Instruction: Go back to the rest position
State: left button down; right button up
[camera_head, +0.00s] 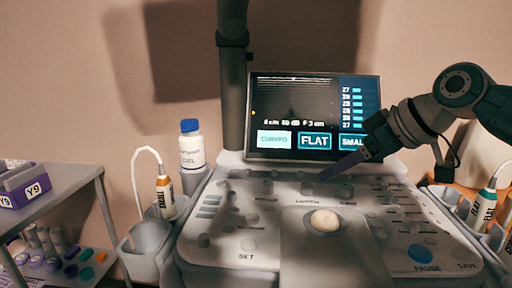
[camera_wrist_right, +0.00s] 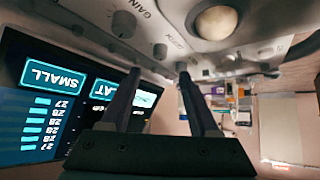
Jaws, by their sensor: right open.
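My right gripper (camera_head: 328,175) reaches in from the right over the ultrasound console (camera_head: 240,262), in front of the lower right of its screen (camera_head: 300,95). In the right wrist view the two dark fingers (camera_wrist_right: 158,74) are apart with nothing between them. The fingertips are close to the console's upper row of knobs; I cannot tell whether they touch anything. My left gripper is not in view.
A white bottle with a blue cap (camera_head: 191,150) and a probe with an orange band (camera_head: 165,192) stand left of the console. Another probe (camera_head: 484,208) is in a holder at right. A grey shelf cart (camera_head: 75,178) with a purple Y9 box (camera_head: 25,192) is at far left.

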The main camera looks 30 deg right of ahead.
jog(key=shift+v, duration=0.95)
